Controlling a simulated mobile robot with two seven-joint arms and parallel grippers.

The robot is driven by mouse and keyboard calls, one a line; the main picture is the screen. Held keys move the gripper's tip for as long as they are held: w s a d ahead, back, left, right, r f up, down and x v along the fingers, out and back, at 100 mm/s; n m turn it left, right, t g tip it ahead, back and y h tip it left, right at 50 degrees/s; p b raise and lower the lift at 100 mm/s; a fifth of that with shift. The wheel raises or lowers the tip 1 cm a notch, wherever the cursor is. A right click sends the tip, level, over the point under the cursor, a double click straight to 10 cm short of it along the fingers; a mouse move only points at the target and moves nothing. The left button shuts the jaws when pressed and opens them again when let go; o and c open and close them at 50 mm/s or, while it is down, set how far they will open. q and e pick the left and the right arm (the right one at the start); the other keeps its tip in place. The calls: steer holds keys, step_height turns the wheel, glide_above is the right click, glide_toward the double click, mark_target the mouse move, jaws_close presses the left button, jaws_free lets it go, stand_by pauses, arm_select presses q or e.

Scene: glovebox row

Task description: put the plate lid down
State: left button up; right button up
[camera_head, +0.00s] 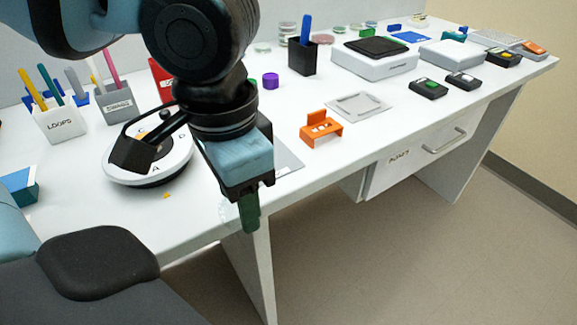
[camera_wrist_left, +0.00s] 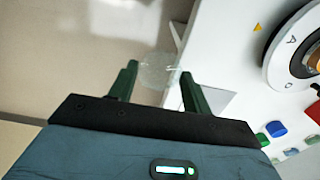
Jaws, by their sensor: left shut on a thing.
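The plate lid (camera_wrist_left: 157,72) is a thin, clear disc. In the left wrist view it sits between the two green fingertips, near the bench's front edge. In the head view it shows only faintly beside the fingers. My left gripper (camera_head: 249,212) points down at the front edge of the white bench, with its fingers shut on the lid. The lid looks clear of the bench top, but its exact height cannot be told. My right gripper is in neither view.
A round white device with a dial (camera_head: 117,171) stands left of my gripper. An orange holder (camera_head: 320,128) and a grey tray (camera_head: 358,106) lie to the right. Pen cups (camera_head: 61,124) stand at the left; clear dishes (camera_head: 289,27) stand at the back. Bare bench shows along the front.

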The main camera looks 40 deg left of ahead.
arm_select(q)
steer(key=shift+w, duration=0.15)
glide_toward(285, 162)
steer(key=a+f, duration=0.1)
steer(key=s+a+f, duration=0.2)
steer(key=shift+a+b, duration=0.25)
steer(key=shift+b, duration=0.05)
steer(key=shift+w+a+f, duration=0.1)
steer(key=shift+w+f, duration=0.1)
steer(key=shift+f, duration=0.05)
step_height(285, 162, down, 3)
steer(key=shift+f+b, duration=0.1)
steer(key=shift+b, duration=0.2)
steer(key=o, duration=0.9)
steer(key=shift+o, duration=0.2)
